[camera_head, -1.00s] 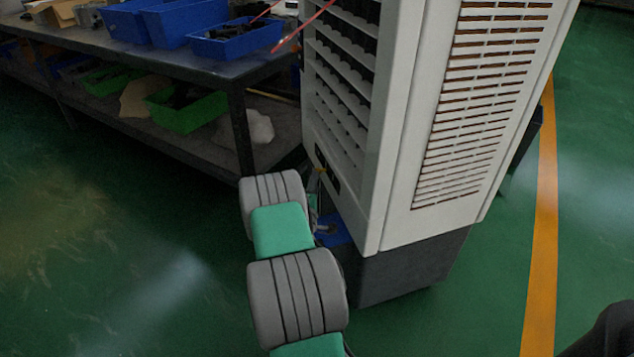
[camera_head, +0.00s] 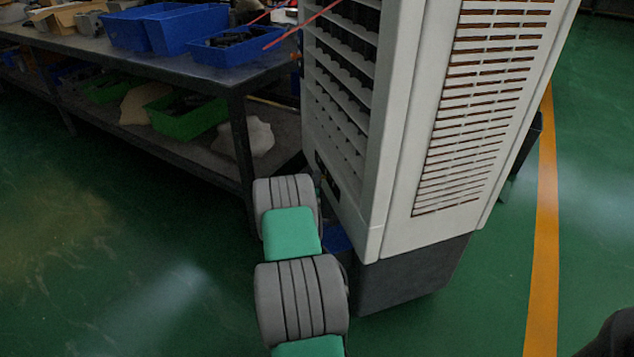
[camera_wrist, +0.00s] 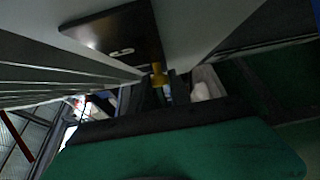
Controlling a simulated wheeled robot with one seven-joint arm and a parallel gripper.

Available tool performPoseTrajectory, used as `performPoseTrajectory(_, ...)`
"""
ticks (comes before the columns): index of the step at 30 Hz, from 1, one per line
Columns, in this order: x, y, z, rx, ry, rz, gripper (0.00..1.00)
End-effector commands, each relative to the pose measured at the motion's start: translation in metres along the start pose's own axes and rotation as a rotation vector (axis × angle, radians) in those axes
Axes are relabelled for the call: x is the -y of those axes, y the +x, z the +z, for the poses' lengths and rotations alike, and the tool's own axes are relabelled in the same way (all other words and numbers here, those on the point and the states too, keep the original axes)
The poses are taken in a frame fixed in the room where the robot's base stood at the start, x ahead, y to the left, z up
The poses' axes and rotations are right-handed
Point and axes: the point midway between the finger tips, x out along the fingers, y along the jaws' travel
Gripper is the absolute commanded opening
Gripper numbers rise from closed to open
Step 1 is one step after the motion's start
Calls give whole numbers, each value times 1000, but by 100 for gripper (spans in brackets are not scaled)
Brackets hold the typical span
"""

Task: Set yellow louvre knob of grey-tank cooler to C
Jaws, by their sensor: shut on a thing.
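The tall white cooler (camera_head: 388,170) stands right of centre in the head view, on its dark grey tank (camera_head: 415,272). Its dark control panel (camera_head: 326,178) is low on the louvred face, partly covered by my arm. In the wrist view the panel (camera_wrist: 112,36) is at upper left, with a pale mark on it. The yellow knob (camera_wrist: 158,74) is at the panel's lower right edge. My gripper (camera_wrist: 165,86) is shut on the knob, one dark finger on each side. The knob's pointer and the letters around it cannot be read. The head view hides my fingers behind my arm.
A dark workbench (camera_head: 150,62) with blue bins (camera_head: 185,27) stands at left, close to the cooler. Its lower shelf holds green bins (camera_head: 188,118) and a pale sack (camera_head: 256,137). Open green floor lies at front left. A yellow line (camera_head: 543,240) runs along the right.

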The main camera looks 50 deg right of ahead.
Motion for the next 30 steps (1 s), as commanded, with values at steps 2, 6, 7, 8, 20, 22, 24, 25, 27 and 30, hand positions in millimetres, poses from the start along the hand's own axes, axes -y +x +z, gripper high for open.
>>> performPoseTrajectory(2,0,0,0,0,0,0,4)
performPoseTrajectory(6,0,0,0,0,0,0,0)
performPoseTrajectory(7,0,0,0,0,0,0,0)
performPoseTrajectory(8,0,0,0,0,0,0,0)
performPoseTrajectory(20,0,0,0,0,0,-1,0)
performPoseTrajectory(22,0,0,0,0,0,-1,0)
performPoseTrajectory(24,0,0,0,0,0,-1,0)
performPoseTrajectory(25,0,0,0,0,0,-1,0)
performPoseTrajectory(27,0,0,0,0,0,-1,0)
performPoseTrajectory(30,0,0,0,0,0,-1,0)
